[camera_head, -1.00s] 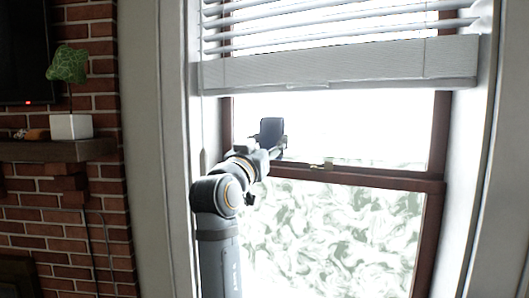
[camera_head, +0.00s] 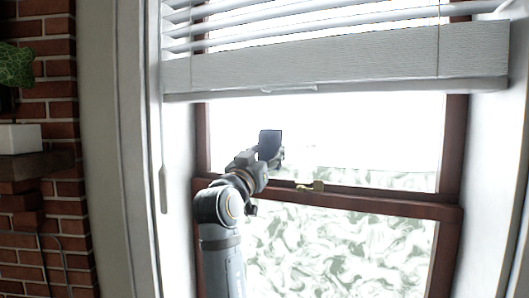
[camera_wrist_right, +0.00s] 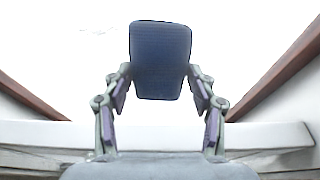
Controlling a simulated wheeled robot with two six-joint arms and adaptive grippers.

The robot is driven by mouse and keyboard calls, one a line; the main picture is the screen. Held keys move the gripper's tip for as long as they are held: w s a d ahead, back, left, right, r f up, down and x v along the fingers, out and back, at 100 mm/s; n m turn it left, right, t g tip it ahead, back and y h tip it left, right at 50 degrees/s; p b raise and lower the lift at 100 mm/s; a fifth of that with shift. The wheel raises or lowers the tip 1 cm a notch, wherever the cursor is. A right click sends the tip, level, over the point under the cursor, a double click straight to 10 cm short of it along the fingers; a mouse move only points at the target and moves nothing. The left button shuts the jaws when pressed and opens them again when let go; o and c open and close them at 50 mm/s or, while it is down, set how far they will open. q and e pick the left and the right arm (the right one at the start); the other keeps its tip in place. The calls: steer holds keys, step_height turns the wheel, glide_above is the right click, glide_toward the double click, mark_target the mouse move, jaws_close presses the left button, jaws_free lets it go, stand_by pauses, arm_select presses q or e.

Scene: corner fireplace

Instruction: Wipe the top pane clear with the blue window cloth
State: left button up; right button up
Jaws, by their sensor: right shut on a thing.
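The blue window cloth (camera_head: 271,140) is a dark blue, flat pad held in front of the top pane (camera_head: 360,130), left of its middle. My right gripper (camera_head: 268,157) is shut on the cloth. In the right wrist view the cloth (camera_wrist_right: 160,60) stands upright between the fingertips (camera_wrist_right: 160,82). The top pane is mostly bright and clear, with grey-green smears along its lower edge, right of the cloth. Faint marks show at the upper left in the wrist view. I cannot tell whether the cloth touches the glass. My left gripper is out of view.
A white blind (camera_head: 340,62) hangs over the upper part of the window. A brown rail (camera_head: 390,205) with a brass latch (camera_head: 312,187) runs below the top pane. The lower pane (camera_head: 340,250) is smeared. A brick wall and mantel (camera_head: 35,165) are at the left.

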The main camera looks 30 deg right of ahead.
steer(key=d, duration=0.1)
steer(key=w+d, duration=0.1)
steer(key=w+d+p, duration=0.1)
steer(key=d, duration=0.1)
steer(key=shift+w+f, duration=0.2)
steer(key=shift+w, duration=0.05)
steer(key=shift+w+d, duration=0.2)
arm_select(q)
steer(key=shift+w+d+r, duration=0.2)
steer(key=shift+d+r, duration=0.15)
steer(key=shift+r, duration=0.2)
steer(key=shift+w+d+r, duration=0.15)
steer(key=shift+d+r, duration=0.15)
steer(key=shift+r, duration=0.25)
arm_select(e)
steer(key=shift+a, duration=0.15)
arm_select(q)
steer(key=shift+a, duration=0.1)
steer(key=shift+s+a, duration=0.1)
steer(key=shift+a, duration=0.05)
arm_select(e)
steer(key=shift+w+d, duration=0.1)
steer(key=shift+d, duration=0.15)
arm_select(q)
steer(key=shift+p, duration=0.3)
arm_select(e)
steer(key=shift+w+d, duration=0.45)
steer(key=shift+d, duration=0.15)
